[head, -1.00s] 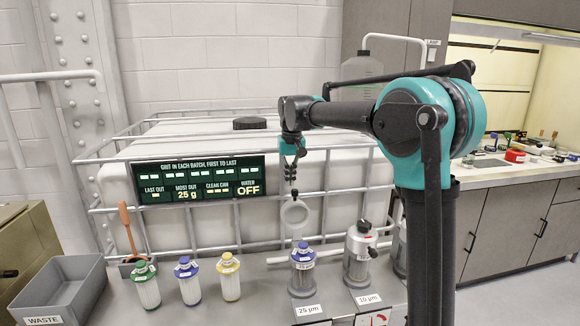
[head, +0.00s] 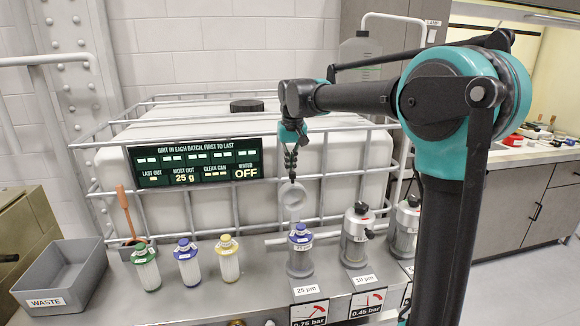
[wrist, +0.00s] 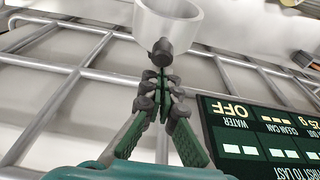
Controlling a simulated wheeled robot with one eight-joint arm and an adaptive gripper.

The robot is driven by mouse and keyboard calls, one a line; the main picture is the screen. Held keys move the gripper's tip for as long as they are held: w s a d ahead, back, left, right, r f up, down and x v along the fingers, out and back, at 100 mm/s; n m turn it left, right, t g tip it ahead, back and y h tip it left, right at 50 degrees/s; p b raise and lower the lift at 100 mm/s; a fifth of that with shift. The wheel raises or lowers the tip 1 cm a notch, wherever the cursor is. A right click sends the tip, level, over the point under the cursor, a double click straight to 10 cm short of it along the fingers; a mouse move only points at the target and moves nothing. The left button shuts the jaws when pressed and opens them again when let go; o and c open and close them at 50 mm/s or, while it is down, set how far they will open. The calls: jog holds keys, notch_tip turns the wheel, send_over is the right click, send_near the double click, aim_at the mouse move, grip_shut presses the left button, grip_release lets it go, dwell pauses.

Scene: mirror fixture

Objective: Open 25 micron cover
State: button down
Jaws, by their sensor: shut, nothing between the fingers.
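The 25 µm housing (head: 300,263) stands on the bench, with a blue-capped cartridge (head: 300,236) showing at its top. Its pale round cover (head: 292,197) is raised above and behind the housing, off its top. The cover also shows as a pale cup (wrist: 172,22) with a dark knob (wrist: 161,52) in the wrist view. My gripper (head: 291,172) is shut and empty, pointing down just above the cover. In the wrist view my fingertips (wrist: 160,76) are close to the knob; I cannot tell whether they touch it.
The covered 10 µm housing (head: 356,240) stands to the right, another housing (head: 404,230) beyond it. Green- (head: 146,268), blue- (head: 188,264) and yellow-capped (head: 228,260) cartridges stand left. A grey waste bin (head: 45,301) is far left. A caged tank (head: 345,165) and display (head: 195,163) are behind.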

aim_at(292, 173)
jog(key=shift+s+d+r+t, duration=0.1)
jog(key=shift+s+r+t, duration=0.05)
jog(key=shift+s, duration=0.25)
jog(key=shift+s+d+r+t, duration=0.1)
jog(key=shift+s+t, duration=0.05)
jog(key=shift+s, duration=0.25)
jog(key=shift+s+d+r, duration=0.15)
jog(key=shift+s, duration=0.3)
jog(key=shift+s+d+r, duration=0.1)
jog(key=shift+s, duration=0.35)
jog(key=shift+w, duration=0.15)
